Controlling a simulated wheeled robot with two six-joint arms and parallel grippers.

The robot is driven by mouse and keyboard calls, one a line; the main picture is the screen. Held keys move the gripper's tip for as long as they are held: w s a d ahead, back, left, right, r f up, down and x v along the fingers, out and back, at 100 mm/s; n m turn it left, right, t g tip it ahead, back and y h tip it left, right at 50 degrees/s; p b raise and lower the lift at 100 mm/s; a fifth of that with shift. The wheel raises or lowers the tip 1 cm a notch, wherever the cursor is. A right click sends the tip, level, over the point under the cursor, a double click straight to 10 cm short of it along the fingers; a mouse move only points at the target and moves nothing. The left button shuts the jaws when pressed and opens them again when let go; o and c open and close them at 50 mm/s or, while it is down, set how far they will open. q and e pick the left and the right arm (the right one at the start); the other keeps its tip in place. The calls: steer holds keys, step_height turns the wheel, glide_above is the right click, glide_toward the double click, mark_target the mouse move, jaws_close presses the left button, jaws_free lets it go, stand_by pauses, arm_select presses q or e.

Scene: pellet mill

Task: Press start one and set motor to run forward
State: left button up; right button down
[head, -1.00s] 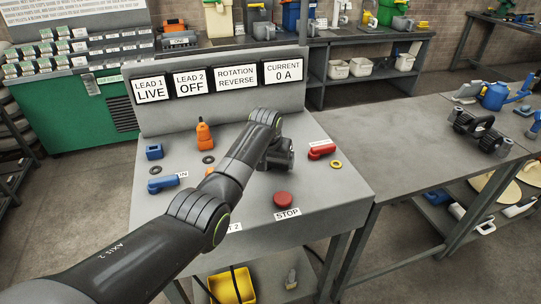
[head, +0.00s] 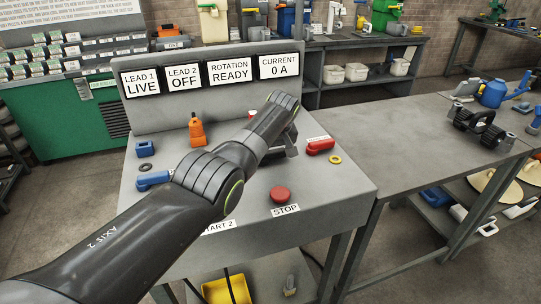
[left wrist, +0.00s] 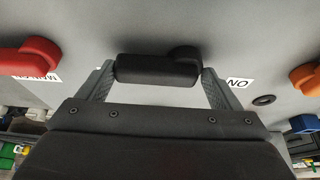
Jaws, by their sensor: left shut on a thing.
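My left gripper (head: 286,150) is over the control desk (head: 335,190), partly hidden by its own arm in the head view. In the left wrist view its fingers (left wrist: 160,84) stand at the two ends of a black rotary handle (left wrist: 157,69), shut on it. The display panels read LEAD 1 LIVE (head: 141,82), LEAD 2 OFF (head: 184,77), ROTATION READY (head: 230,71) and CURRENT 0 A (head: 279,66). A START 2 label (head: 219,227) shows in part beside my arm. No start one button is visible; my arm covers that part of the desk. My right gripper is not in view.
A red STOP button (head: 281,194) sits at the desk front. A grey table (head: 425,115) adjoins on the right.

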arm_select(q)
steer(key=shift+d, duration=0.3)
steer(key=o, duration=1)
steer(key=shift+o, duration=1)
steer(key=shift+w+d, duration=0.1)
steer(key=shift+d, duration=0.1)
steer(key=shift+a+r, duration=0.1)
steer(key=shift+r, duration=0.1)
steer(key=shift+p+v, duration=0.8)
steer(key=shift+v, duration=0.15)
steer(key=b+v, duration=0.1)
steer(key=v, duration=1.4)
